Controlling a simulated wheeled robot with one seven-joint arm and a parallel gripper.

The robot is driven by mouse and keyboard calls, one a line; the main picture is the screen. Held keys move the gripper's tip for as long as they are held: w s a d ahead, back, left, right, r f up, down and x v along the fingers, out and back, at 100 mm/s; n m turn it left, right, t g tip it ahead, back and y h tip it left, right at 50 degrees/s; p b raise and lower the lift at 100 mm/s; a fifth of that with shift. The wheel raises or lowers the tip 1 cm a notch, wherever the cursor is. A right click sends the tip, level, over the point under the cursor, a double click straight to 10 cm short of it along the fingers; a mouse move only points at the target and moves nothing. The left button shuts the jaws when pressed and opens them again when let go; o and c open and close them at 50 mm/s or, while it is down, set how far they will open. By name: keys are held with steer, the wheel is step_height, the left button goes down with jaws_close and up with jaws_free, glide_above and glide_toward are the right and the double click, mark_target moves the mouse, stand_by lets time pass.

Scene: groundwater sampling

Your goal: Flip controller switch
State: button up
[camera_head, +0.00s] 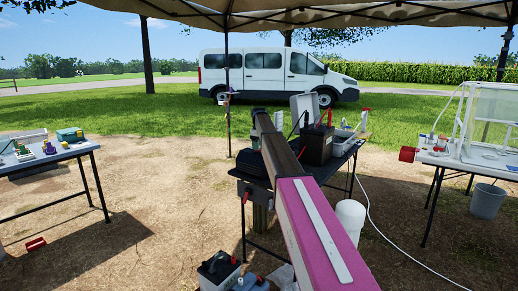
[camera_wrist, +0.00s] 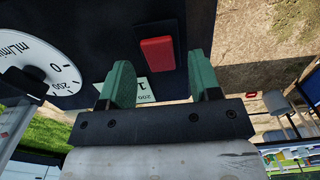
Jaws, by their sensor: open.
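The controller switch is a red rocker (camera_wrist: 157,52) on a dark panel (camera_wrist: 100,25) in the wrist view. My gripper (camera_wrist: 158,70) is open, with two green fingers pointing at the panel. The rocker shows between the fingers, a little nearer the right one, with gaps on both sides. I cannot tell whether the fingers touch the panel. A white dial marked mL/min (camera_wrist: 52,68) is to the left, and a small pale label (camera_wrist: 140,90) shows between the fingers below the rocker. In the head view my arm hides the gripper, and I cannot make out the switch there.
A left table (camera_head: 40,160) holds small items. A right table (camera_head: 440,160) bears a clear enclosure. Canopy poles, a white bucket (camera_head: 350,215) and a pale hose are nearby.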

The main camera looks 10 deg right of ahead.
step_height(320, 180, up, 10)
steer(key=shift+f, duration=0.25)
stand_by(0.3)
